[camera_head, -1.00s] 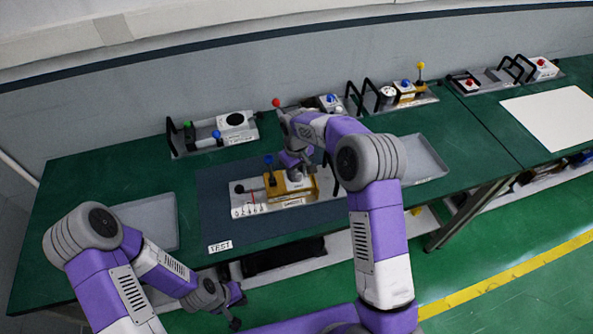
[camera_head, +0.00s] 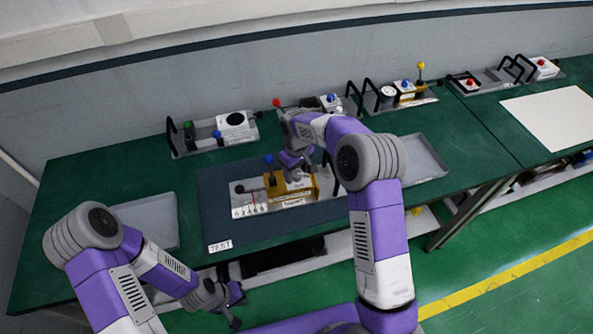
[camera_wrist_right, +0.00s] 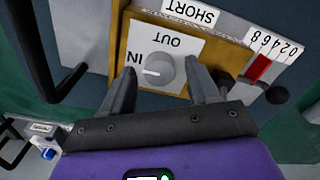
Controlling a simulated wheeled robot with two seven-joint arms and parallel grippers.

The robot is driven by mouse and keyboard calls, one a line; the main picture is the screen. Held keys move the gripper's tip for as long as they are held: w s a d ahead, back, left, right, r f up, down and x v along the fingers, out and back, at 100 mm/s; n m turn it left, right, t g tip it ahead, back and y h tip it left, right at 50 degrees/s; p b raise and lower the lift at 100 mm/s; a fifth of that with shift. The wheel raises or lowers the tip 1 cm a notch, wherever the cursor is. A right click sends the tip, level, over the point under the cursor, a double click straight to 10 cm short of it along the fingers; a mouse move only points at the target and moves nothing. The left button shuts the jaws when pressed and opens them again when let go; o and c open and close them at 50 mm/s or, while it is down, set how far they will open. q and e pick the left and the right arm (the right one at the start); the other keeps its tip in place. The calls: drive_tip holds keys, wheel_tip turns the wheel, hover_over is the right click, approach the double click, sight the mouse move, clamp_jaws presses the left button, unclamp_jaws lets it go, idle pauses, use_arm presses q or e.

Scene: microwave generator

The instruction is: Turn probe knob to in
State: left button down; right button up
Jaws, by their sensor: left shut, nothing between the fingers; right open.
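The probe knob (camera_wrist_right: 160,70) is a round grey knob on a white plate marked IN and OUT, in the right wrist view. Its white pointer line points toward the IN label. The plate sits on a yellow-brown block (camera_head: 300,188) of the device on the dark mat. My right gripper (camera_wrist_right: 163,73) is open, with a finger on either side of the knob in the picture; no grip on it shows. In the head view my right gripper (camera_head: 294,163) is over the block, and the knob is hidden. My left gripper (camera_head: 234,298) is shut and empty, low in front of the table.
The device has a blue-topped lever (camera_head: 268,159), a black ball lever (camera_head: 239,189) and a red slider on a numbered scale (camera_wrist_right: 260,67). Grey trays (camera_head: 150,222) lie on both sides of the mat. Several other devices with black handles stand along the back.

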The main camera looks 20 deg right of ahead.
sight(297, 173)
wheel_tip(297, 173, up, 8)
drive_tip(key=shift+f, duration=0.2)
drive_tip(key=shift+r, duration=0.1)
idle(0.5)
